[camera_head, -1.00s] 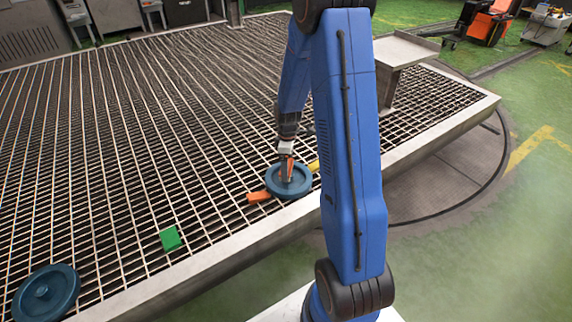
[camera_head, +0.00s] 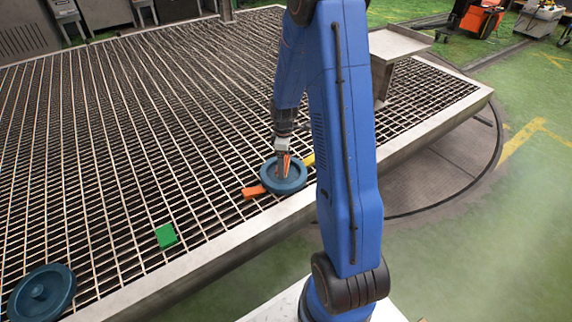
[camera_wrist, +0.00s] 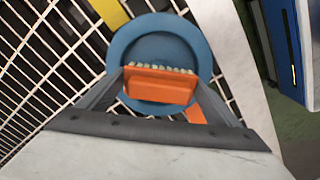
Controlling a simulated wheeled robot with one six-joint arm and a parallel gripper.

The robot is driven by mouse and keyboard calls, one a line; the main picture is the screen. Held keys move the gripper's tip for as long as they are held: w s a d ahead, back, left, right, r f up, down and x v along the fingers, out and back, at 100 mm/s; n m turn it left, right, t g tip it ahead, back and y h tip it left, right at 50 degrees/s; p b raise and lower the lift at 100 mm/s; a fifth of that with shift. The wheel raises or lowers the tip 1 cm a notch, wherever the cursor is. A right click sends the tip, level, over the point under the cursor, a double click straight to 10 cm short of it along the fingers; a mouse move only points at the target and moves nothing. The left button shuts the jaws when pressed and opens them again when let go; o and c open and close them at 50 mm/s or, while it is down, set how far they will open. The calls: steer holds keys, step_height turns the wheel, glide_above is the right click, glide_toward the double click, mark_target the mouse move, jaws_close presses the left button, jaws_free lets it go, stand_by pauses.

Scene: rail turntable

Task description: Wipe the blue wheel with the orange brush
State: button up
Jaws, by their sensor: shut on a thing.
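My gripper (camera_wrist: 158,86) is shut on the orange brush (camera_wrist: 160,90), whose pale bristles show along its far edge in the wrist view. In the head view, my gripper (camera_head: 284,163) is over the blue wheel (camera_head: 293,185), which lies flat on the grating. The wheel also shows behind the brush in the wrist view (camera_wrist: 122,48). I cannot tell whether the bristles touch the wheel. The brush and gripper hide part of the wheel.
An orange block (camera_head: 253,192) lies against the wheel's left side, and a yellow piece (camera_head: 308,160) is behind it. A green block (camera_head: 166,236) and a second blue wheel (camera_head: 42,293) lie farther left. The grating's metal edge (camera_head: 215,262) is in front.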

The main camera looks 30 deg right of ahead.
steer(key=shift+w, duration=1.35)
steer(key=shift+s, duration=2.5)
steer(key=shift+w, duration=2.5)
steer(key=shift+s, duration=2.5)
steer(key=shift+r, duration=0.1)
steer(key=shift+r, duration=3.95)
steer(key=shift+d, duration=0.1)
